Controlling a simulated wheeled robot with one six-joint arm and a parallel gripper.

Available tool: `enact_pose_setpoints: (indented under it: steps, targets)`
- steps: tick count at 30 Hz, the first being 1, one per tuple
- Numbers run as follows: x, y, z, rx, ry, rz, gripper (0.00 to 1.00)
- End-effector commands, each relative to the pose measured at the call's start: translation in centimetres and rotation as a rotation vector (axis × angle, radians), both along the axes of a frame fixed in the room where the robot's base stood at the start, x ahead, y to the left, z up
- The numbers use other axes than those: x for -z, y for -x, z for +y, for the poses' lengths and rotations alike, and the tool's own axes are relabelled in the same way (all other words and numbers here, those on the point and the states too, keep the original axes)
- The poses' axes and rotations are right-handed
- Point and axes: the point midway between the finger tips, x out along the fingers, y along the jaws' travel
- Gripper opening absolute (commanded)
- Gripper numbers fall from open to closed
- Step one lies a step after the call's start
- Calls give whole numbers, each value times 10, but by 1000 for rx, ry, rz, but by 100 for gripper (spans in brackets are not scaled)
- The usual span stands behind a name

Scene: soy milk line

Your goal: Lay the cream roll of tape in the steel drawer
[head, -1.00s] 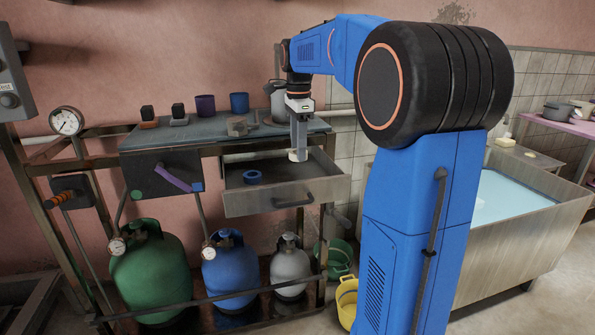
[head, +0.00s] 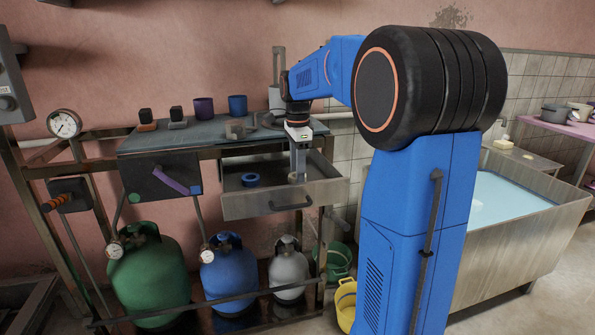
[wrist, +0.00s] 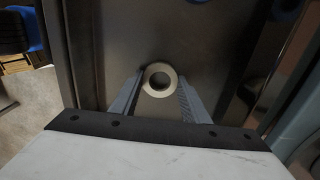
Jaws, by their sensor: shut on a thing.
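The cream roll of tape (wrist: 159,80) lies flat between the fingertips of my gripper (wrist: 156,95) in the wrist view. My gripper is shut on it. In the head view my gripper (head: 297,174) reaches down inside the open steel drawer (head: 266,205), in its right part. There the tape shows only as a small pale spot at the fingertips. I cannot tell whether it touches the drawer floor. The drawer's bare floor also shows in the wrist view (wrist: 150,30).
A blue roll of tape (head: 250,180) lies in the drawer, left of my gripper. The bench top (head: 180,139) above holds a purple cup (head: 203,108), a blue cup (head: 238,106) and small tools. Gas bottles stand below. The drawer floor between the blue roll and my gripper is clear.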

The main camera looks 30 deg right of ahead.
Motion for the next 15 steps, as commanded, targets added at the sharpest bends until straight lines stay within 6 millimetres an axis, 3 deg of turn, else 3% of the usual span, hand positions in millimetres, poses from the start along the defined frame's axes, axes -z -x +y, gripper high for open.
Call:
enact_pose_setpoints:
  steps: [1,2,3,15]
  targets:
    - [2,0,0,0,0,1,21]
    - [1,0,0,0,0,1,49]
    - [1,0,0,0,0,1,58]
    - [-4,0,0,0,0,-1,60]
